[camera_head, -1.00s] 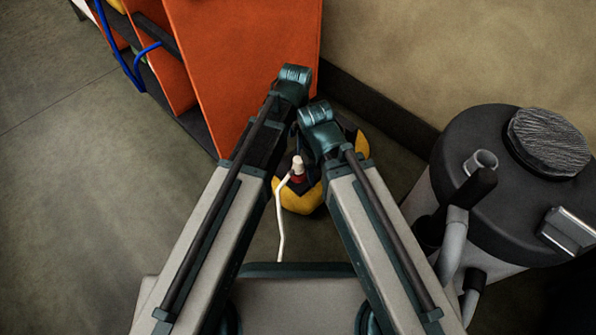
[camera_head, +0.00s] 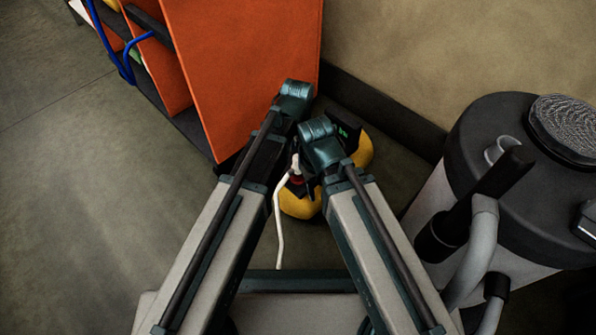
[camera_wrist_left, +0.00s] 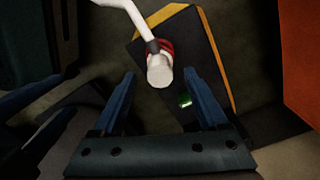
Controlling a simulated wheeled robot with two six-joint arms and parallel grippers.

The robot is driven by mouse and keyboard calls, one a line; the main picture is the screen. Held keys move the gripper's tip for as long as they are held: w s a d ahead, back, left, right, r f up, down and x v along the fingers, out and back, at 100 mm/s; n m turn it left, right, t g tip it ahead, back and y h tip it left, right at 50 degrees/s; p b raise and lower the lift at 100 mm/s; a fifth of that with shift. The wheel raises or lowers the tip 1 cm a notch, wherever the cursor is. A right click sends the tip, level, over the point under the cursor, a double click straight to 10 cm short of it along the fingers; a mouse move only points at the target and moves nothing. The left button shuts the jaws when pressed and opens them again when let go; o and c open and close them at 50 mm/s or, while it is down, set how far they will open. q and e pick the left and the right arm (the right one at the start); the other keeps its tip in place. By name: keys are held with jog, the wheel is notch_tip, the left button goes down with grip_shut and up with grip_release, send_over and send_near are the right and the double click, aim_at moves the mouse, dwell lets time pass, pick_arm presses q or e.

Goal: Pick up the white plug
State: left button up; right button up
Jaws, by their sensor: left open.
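The white plug (camera_head: 296,162) has a white cable and stands at a red ring on a black and yellow unit (camera_head: 300,203). The left wrist view shows the pale round end of the plug (camera_wrist_left: 160,73), with the red ring behind it and the cable running up and left. My left gripper (camera_wrist_left: 158,76) is open, its two blue fingers apart on either side of the plug's end in the picture. I cannot tell whether they touch it. In the head view the arms partly hide the unit.
An orange shelf unit (camera_head: 240,70) with blue tubing stands at the upper left. A black and grey vacuum canister (camera_head: 478,150) with a thick hose stands at the right. A wall with a dark skirting (camera_head: 385,105) is behind. The floor at left is clear.

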pick_arm(q)
notch_tip(320, 180, down, 3)
jog(key=shift+f+b, duration=0.1)
jog(key=shift+b, duration=1.05)
grip_shut()
